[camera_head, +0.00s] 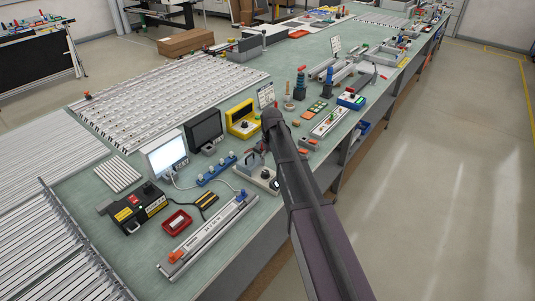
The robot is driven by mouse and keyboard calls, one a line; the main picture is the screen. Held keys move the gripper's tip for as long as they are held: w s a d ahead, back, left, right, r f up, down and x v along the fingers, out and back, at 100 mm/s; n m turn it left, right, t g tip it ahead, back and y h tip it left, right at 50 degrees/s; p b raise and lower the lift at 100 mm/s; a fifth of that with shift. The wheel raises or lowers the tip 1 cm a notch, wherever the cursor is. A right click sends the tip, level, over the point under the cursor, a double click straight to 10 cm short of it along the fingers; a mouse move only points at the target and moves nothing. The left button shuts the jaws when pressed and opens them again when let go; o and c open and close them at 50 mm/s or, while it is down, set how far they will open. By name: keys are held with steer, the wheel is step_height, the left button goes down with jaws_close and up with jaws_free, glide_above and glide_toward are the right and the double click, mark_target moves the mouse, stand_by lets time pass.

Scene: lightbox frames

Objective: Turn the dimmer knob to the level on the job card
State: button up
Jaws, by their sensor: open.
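A lit white lightbox panel (166,155) stands on the green bench left of centre. A pale cable runs from it toward a small light-grey box with a dark top knob (265,174), which looks like the dimmer. My arm comes up from the lower right and bends down at its far end. My gripper (254,164) is small and partly hidden by my arm; it appears open, beside and just behind the knob. I cannot tell whether it touches the box. A small white card (265,96) stands upright behind the yellow unit; its text is too small to read.
A dark monitor (205,129) and a yellow unit (242,119) stand behind my gripper. The bench's front edge runs close to the dimmer box.

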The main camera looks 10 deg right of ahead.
steer(key=s+d+f+m+b, duration=0.1)
steer(key=s+d+f+b, duration=0.1)
steer(key=s, duration=0.9)
steer(key=s+d+f+m+b, duration=0.2)
steer(key=s+f, duration=0.1)
steer(key=s, duration=0.8)
steer(key=shift+s+d+b, duration=0.2)
steer(key=shift+s+b, duration=0.15)
steer(key=shift+s, duration=0.05)
steer(key=shift+s, duration=0.1)
steer(key=s, duration=0.3)
steer(key=shift+s+d, duration=0.1)
steer(key=shift+d, duration=0.1)
stand_by(0.6)
steer(key=c, duration=0.3)
steer(key=shift+c, duration=0.2)
